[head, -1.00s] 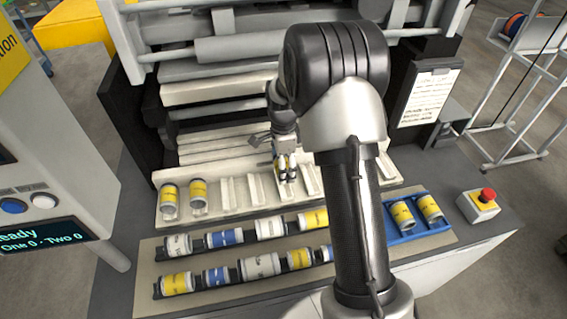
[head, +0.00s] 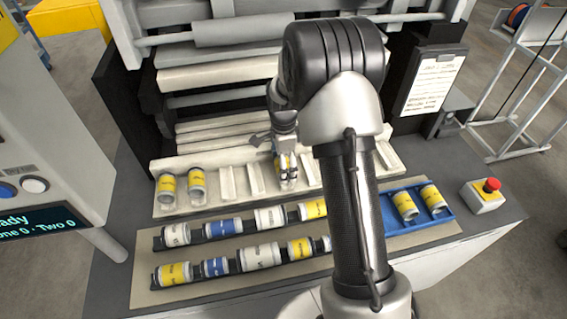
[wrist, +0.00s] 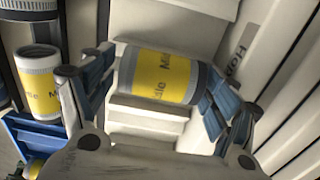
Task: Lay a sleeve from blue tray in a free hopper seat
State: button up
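My gripper (head: 287,172) is over the cream hopper (head: 212,200), right of its middle. The blue tray (head: 428,223) at right holds two yellow sleeves (head: 404,205) (head: 432,199).
Two dark racks with yellow, white and blue sleeves lie in front of the hopper, the rear one (head: 246,226) and front one (head: 224,266). A red stop button (head: 491,185) stands at right. The press bars (head: 222,75) rise behind. My arm hides part of the racks.

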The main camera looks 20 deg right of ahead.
jog(key=shift+o, duration=0.6)
jog(key=shift+w+r, duration=0.1)
jog(key=shift+r, duration=0.2)
notch_tip(320, 180, up, 18)
jog(key=p, duration=0.5)
jog(key=shift+f+p, duration=0.25)
jog(key=shift+p, duration=0.1)
dwell(0.3)
